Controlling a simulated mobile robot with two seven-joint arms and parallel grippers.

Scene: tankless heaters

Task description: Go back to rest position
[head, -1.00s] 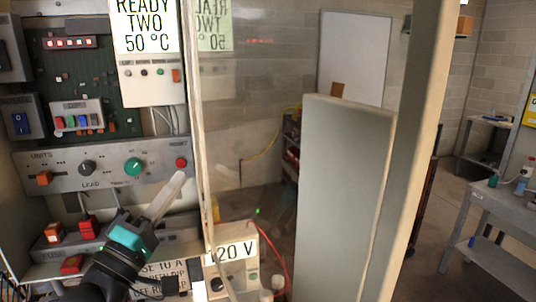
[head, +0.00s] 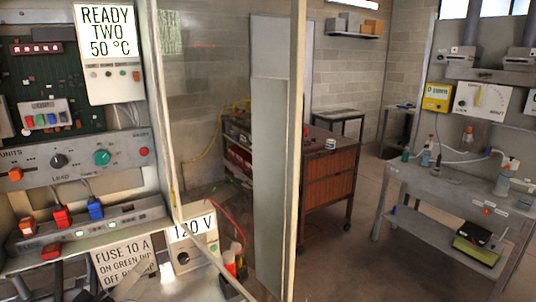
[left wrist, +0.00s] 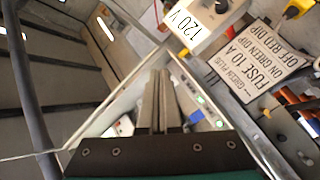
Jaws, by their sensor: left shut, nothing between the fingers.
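The control panel (head: 75,162) with its dials, a green knob (head: 102,157) and a red button (head: 144,151) stands at the left of the head view. The sign (left wrist: 255,62) also shows there. My right gripper is in neither view.
A 120 V box (head: 188,250) stands right of the sign. An open cabinet door edge (head: 297,150) rises mid-view. A brown wheeled cabinet (head: 330,175) and a grey bench (head: 455,192) stand beyond. The floor between them is clear.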

